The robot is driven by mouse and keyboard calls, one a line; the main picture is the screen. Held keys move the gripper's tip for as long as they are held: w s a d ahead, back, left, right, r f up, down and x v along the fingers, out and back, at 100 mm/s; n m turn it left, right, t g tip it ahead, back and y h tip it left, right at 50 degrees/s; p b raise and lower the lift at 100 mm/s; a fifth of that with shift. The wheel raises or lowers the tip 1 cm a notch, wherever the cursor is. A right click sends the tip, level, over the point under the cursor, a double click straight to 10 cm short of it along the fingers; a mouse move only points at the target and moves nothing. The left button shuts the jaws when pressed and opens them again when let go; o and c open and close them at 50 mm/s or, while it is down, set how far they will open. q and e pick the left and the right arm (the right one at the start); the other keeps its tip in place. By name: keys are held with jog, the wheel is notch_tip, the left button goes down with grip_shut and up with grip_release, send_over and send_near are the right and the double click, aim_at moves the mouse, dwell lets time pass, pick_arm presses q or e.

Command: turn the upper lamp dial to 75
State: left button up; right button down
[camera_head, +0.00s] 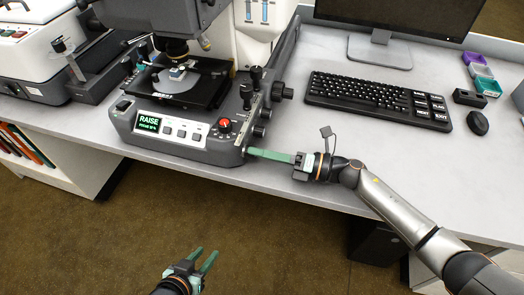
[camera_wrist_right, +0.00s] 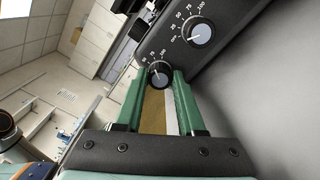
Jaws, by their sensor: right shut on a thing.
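My right gripper (camera_head: 250,152) reaches the right side of the microscope base (camera_head: 190,148) from the right. In the right wrist view its green fingers (camera_wrist_right: 160,80) are shut on a small black dial (camera_wrist_right: 159,74) with a grey face. A second, similar dial (camera_wrist_right: 201,33) with a scale up to 100 stands beside it, clear of the fingers. I cannot tell from the picture which dial is the upper one. The fingers partly hide the held dial's scale, and its setting is too small to read. My left gripper (camera_head: 207,257) is open and empty, low over the floor.
A keyboard (camera_head: 378,98), mouse (camera_head: 477,122) and monitor stand (camera_head: 379,52) are on the bench to the right. The bench around my right gripper is clear.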

dwell(0.3)
jog(key=c, duration=0.6)
grip_release()
jog(key=shift+o, duration=0.4)
jog(key=shift+d, duration=0.15)
jog(key=b+v, duration=0.1)
jog(key=v, duration=1)
jog(key=shift+s+d, duration=0.1)
jog(key=shift+d, duration=0.1)
jog(key=shift+s+d, duration=0.15)
jog(key=shift+d, duration=0.25)
